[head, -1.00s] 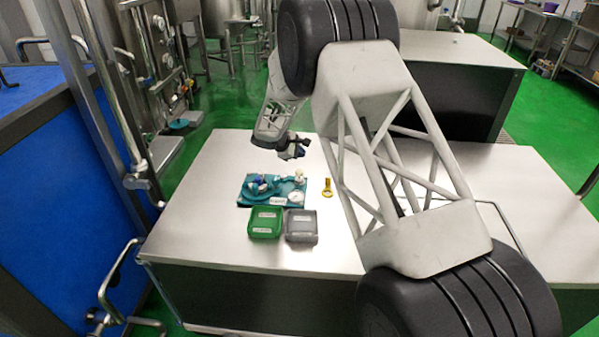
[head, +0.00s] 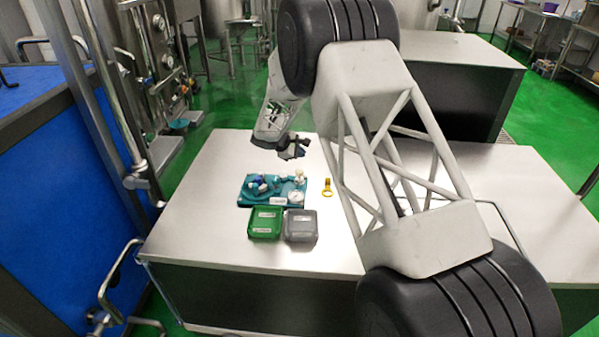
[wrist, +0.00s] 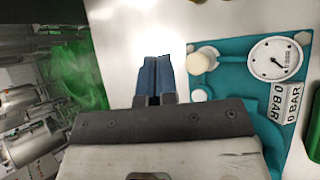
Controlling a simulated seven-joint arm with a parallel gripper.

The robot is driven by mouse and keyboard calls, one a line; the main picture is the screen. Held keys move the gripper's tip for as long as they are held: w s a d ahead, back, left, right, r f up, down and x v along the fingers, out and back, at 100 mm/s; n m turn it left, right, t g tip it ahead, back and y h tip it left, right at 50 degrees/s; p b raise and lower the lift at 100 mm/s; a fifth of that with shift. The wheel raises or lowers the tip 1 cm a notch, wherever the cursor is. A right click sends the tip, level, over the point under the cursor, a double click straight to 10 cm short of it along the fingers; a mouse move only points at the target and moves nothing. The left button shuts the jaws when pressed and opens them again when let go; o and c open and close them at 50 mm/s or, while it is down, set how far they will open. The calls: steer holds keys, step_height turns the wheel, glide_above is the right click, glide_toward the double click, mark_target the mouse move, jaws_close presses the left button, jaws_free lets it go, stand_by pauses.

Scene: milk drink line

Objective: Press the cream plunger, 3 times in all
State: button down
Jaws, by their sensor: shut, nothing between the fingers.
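The cream plunger (wrist: 200,63) is a short round knob on the teal board (wrist: 240,52) in the wrist view. In the head view the cream plunger (head: 299,175) stands at the back right of the teal board (head: 246,200). My gripper (wrist: 155,60) is shut and empty, its blue fingers to the left of the plunger in the wrist view and apart from it. In the head view my gripper (head: 303,150) hangs above and behind the plunger. A white dial gauge (wrist: 275,60) with a 0 BAR label (wrist: 288,103) is on the board.
A green bin (head: 265,223) and a grey bin (head: 300,226) stand in front of the board. A yellow ring-ended tool (head: 327,188) lies to its right. Blue and white fittings (head: 258,184) sit on the board's left. The table (head: 200,215) is clear at left.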

mark_target(300, 172)
steer(key=shift+r, duration=0.15)
stand_by(0.5)
step_height(300, 172, up, 4)
steer(key=shift+f, duration=0.25)
steer(key=shift+f, duration=0.1)
stand_by(0.4)
steer(key=shift+f, duration=4.3)
